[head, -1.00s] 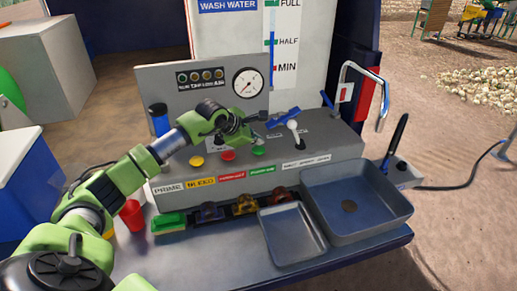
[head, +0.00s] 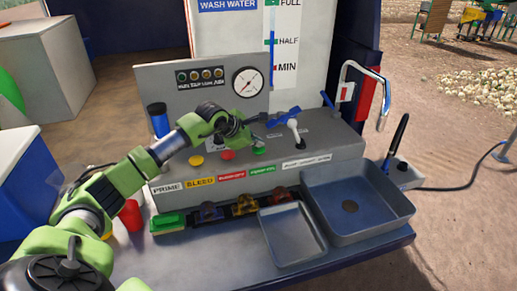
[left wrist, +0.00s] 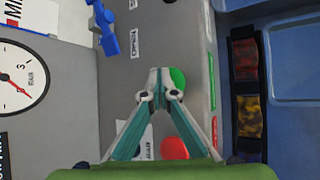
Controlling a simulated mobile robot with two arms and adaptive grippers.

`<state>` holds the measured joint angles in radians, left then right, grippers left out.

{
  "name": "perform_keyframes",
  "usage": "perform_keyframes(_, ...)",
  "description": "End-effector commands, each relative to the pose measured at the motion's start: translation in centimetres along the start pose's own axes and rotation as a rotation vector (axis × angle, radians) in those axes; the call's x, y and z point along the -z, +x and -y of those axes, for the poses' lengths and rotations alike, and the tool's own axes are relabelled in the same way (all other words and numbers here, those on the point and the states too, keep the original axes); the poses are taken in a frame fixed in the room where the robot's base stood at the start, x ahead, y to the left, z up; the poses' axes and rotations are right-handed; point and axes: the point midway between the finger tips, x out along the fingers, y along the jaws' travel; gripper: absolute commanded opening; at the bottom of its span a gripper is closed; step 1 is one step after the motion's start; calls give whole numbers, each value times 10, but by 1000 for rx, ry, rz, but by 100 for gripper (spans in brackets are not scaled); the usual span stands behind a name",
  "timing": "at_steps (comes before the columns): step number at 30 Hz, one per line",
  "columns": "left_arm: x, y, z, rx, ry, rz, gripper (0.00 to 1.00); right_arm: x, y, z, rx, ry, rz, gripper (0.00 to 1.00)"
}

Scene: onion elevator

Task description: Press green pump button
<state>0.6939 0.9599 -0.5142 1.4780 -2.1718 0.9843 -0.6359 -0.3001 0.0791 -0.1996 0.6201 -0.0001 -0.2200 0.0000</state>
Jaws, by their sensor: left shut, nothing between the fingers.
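The green button (head: 259,151) sits on the grey pump panel, right of the red button (head: 227,155) and the yellow button (head: 196,160). My left gripper (head: 259,118) reaches in from the left above this row, near the green button. In the left wrist view the shut, empty fingertips (left wrist: 161,85) overlap the left edge of the green button (left wrist: 180,76). The red button (left wrist: 174,148) shows below them. I cannot tell whether the fingertips touch the green button. My right gripper is out of view.
A blue valve handle (head: 284,117) and a white lever (head: 293,125) stand close to the right of my gripper. A pressure gauge (head: 247,82) is behind. A grey sink (head: 390,225) and a tray (head: 289,243) are at the front right.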

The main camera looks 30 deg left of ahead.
Motion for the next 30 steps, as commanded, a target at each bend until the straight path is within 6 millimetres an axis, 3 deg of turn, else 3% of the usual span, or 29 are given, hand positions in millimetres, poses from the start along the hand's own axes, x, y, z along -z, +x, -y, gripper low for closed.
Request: perform_keyframes(30,6,7,6,2,0,-3,0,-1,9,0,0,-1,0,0)
